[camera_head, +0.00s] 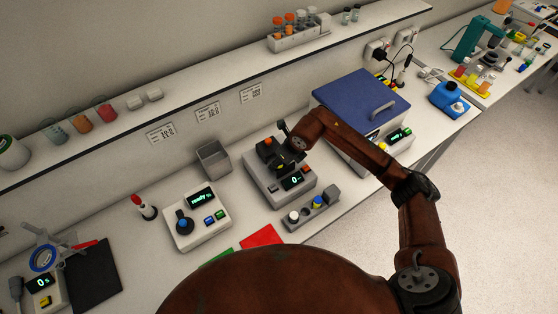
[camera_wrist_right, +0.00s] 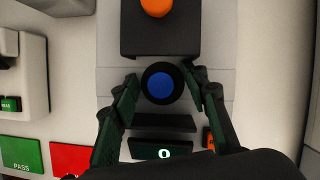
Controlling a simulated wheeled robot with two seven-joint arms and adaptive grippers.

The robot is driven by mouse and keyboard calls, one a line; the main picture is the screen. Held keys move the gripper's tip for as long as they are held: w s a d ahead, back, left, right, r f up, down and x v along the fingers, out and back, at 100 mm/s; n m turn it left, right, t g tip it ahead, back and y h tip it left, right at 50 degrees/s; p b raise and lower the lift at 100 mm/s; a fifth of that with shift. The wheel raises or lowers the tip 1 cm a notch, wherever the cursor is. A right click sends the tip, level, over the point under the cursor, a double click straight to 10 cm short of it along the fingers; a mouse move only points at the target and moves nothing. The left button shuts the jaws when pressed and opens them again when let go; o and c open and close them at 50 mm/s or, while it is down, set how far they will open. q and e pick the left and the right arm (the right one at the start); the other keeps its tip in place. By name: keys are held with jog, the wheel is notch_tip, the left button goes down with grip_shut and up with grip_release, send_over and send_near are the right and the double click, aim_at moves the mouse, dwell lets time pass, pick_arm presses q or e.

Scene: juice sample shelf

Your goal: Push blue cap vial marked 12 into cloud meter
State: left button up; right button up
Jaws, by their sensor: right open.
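A vial with a blue cap (camera_wrist_right: 159,83) stands in the right wrist view, seen from above inside a dark ring. Its marking cannot be read. It is at a pale meter with a black block, an orange knob (camera_wrist_right: 156,6) and a display (camera_wrist_right: 163,153) reading 0. The same meter (camera_head: 264,188) shows in the head view, partly hidden by my right gripper (camera_head: 291,151). My right gripper (camera_wrist_right: 160,91) is open, its fingers on either side of the blue cap. I cannot tell whether the fingers touch it. My left gripper is out of view.
A meter reading ready (camera_head: 192,232) with a blue-topped knob stands left of this one. A small grey rack (camera_head: 318,222) with capped vials stands in front. Red (camera_head: 262,237) and green mats lie nearby. A blue-lidded box (camera_head: 355,103) stands to the right, a grey bin (camera_head: 214,160) behind.

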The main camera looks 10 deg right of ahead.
jog(key=v, duration=1.2)
jog(key=shift+a, duration=0.1)
